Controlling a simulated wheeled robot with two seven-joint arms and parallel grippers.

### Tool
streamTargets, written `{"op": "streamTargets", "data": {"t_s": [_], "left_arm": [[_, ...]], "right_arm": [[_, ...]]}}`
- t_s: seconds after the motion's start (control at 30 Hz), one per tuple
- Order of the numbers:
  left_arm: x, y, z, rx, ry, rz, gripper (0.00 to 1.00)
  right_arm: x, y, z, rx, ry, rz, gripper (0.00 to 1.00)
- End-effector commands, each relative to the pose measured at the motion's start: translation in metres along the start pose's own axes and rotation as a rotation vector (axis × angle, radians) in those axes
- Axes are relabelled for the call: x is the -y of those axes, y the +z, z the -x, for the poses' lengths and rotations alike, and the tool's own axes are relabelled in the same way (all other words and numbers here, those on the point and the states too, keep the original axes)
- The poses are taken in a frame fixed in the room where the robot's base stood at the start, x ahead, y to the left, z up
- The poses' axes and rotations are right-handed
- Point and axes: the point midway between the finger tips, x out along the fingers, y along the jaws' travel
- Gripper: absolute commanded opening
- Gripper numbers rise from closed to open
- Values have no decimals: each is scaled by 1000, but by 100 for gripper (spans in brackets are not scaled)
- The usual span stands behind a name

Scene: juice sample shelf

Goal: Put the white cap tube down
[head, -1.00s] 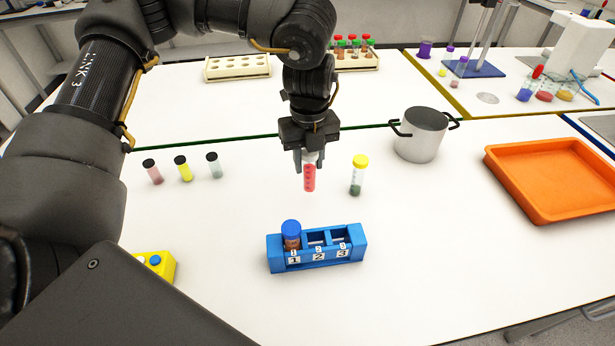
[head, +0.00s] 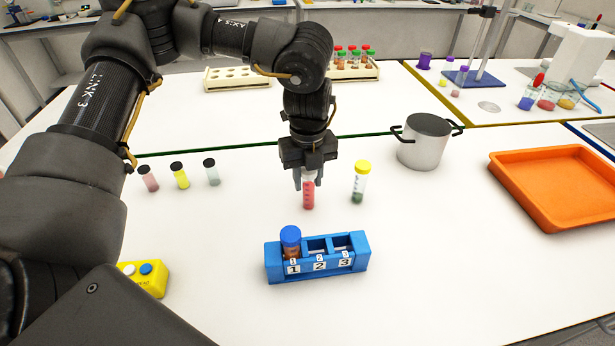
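The white cap tube (head: 308,195) with pink-red content is upright in my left gripper (head: 308,182), whose fingers are shut around its cap. Its lower end is at or just above the white table; I cannot tell if it touches. The yellow cap tube (head: 360,182) with dark green content stands just to its right. The blue rack (head: 318,265) with slots 1, 2 and 3 is in front. A blue cap tube (head: 291,243) stands in slot 1; slots 2 and 3 look empty. My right gripper is not in view.
Three small dark-capped vials (head: 181,175) stand to the left. A metal pot (head: 423,148) and an orange tray (head: 560,190) are to the right. A yellow button box (head: 150,285) is at front left. Racks (head: 238,78) stand behind on the far table.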

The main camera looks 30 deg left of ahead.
Motion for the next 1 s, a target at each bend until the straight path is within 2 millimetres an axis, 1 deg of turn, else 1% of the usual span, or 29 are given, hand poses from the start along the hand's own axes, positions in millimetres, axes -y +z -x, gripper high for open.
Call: {"op": "streamTargets", "data": {"t_s": [0.03, 0.17, 0.43, 0.5, 0.57, 0.67, 0.8, 0.93, 1.0], "left_arm": [[0, 0, 0, 0, 0, 0, 37], [0, 0, 0, 0, 0, 0, 53], [0, 0, 1, 0, 0, 0, 53], [0, 0, 5, 1, -1, 0, 53], [1, 0, 9, 1, -2, 0, 53], [1, 0, 25, 1, -4, 1, 53], [1, 0, 55, 2, -5, 0, 53], [1, 0, 83, 2, -4, 0, 53], [1, 0, 95, 1, -4, 2, 53]], "right_arm": [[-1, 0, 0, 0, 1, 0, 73], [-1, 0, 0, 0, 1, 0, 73], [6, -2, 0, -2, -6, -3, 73], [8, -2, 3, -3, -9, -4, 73], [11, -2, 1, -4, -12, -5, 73], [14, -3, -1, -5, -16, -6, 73], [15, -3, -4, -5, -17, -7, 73], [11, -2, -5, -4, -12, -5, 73], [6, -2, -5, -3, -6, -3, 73]]}}
